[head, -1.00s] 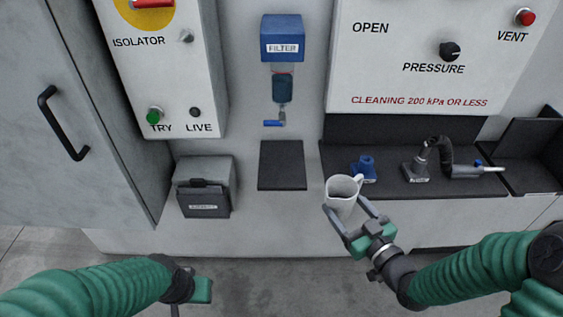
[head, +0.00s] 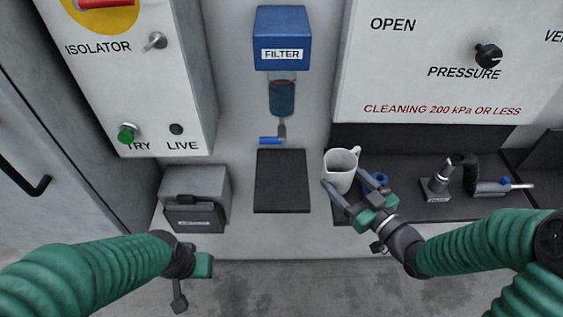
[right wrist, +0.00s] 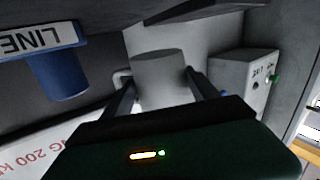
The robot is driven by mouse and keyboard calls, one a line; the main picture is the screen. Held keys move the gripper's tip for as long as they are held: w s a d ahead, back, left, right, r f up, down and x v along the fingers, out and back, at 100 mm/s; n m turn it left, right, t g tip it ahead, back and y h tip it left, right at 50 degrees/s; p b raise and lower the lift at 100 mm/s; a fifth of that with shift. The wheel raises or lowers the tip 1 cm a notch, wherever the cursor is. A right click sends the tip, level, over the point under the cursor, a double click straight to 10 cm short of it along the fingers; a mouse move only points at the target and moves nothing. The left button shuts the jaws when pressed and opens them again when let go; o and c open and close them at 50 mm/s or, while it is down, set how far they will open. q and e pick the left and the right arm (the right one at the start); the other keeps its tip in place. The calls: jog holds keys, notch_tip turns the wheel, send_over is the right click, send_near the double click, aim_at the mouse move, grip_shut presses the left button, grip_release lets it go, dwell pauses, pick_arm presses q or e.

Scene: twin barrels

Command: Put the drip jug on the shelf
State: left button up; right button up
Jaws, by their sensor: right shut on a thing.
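The drip jug is a white jug (head: 340,172) with a handle on its right side, held upright in front of the wall. My right gripper (head: 352,195) is shut on it. In the right wrist view the jug (right wrist: 160,72) sits between the two fingers. A small dark flat shelf (head: 282,182) is below the filter, left of the jug; the jug is apart from it. My left gripper (head: 191,284) hangs at the lower left, away from the jug. Its fingers are seen too poorly to tell open from shut.
The blue filter (head: 282,40) with its clear bowl and blue-handled drain (head: 272,140) hangs above the shelf. A grey box (head: 196,198) stands to its left.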

jog(key=w+a+b, duration=0.1)
jog(key=w+a, duration=0.1)
jog(key=a, duration=0.4)
send_over(286, 181)
jog(key=shift+w+a+f+b, duration=0.1)
jog(key=shift+a+f+b, duration=0.3)
jog(key=shift+f, duration=0.2)
jog(key=f, duration=0.1)
jog(key=f+b, duration=0.1)
jog(key=f, duration=0.1)
jog(key=shift+d+f, duration=0.1)
jog(key=shift+d, duration=0.2)
jog(key=shift+d+f, duration=0.1)
jog(key=shift+f, duration=0.05)
jog(key=o, duration=1.2)
pick_arm(q)
jog(key=shift+s+f, duration=0.2)
jog(key=shift+f, duration=0.4)
jog(key=shift+s+f, duration=0.15)
jog(key=shift+f, duration=0.45)
pick_arm(e)
jog(key=o, duration=0.4)
jog(key=shift+o, duration=0.2)
